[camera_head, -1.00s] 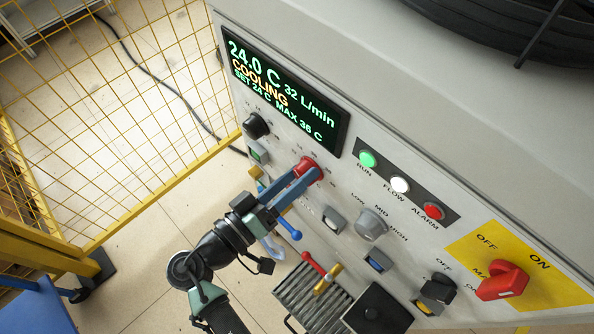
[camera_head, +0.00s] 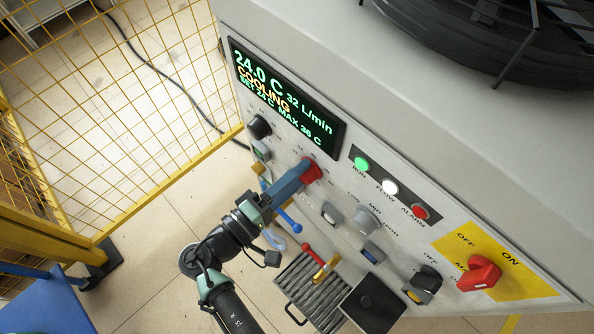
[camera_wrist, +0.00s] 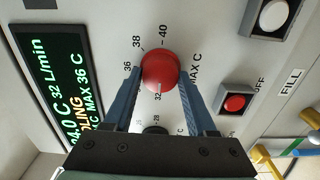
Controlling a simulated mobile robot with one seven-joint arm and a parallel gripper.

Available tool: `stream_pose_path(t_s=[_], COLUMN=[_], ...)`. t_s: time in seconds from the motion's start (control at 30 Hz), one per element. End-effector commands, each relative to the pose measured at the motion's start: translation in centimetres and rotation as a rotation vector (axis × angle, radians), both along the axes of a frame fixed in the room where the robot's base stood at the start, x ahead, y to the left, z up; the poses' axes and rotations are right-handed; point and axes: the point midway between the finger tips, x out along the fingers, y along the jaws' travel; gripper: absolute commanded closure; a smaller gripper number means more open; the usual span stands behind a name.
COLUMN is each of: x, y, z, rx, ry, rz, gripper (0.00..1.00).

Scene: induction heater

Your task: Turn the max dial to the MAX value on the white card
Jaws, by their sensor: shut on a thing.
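The red max dial (camera_head: 312,172) is on the sloping control panel below the display. It also shows in the wrist view (camera_wrist: 160,70), with 36, 38, 40 and "MAX C" printed around it. My gripper (camera_head: 303,174) is shut on the dial, with one blue finger on each side of it in the wrist view (camera_wrist: 160,82). A pale mark shows on the lower part of the dial, near a small 32. The display (camera_head: 285,98) reads 24.0 C, 32 L/min, COOLING, SET 24 C, MAX 36 C. I see no white card.
A black dial (camera_head: 259,127) is at the upper left and a grey dial (camera_head: 367,219) to the right. A red switch (camera_head: 480,273) sits on a yellow plate. Red and blue valve handles are below my gripper. A yellow mesh fence (camera_head: 165,90) stands at left.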

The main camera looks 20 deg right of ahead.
Motion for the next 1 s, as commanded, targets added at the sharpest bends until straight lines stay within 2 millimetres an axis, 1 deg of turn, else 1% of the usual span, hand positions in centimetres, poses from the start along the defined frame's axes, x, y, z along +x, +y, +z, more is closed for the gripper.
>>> stream_pose_path(t_s=[0.23,0.6,0.63,0.77,0.8,1.0], x=[0.02,0.01,0.01,0.01,0.01,0.00], y=[0.07,0.07,0.07,0.06,0.04,0.02], z=[-0.04,-0.07,-0.07,-0.06,-0.06,-0.04], rx=[-0.014,-0.015,-0.015,-0.014,-0.014,-0.014], ry=[0.038,0.040,0.040,0.039,0.039,0.038], rz=[0.002,0.002,0.002,0.002,0.001,0.001], gripper=[0.99,0.99,0.40,0.16,0.14,0.14])
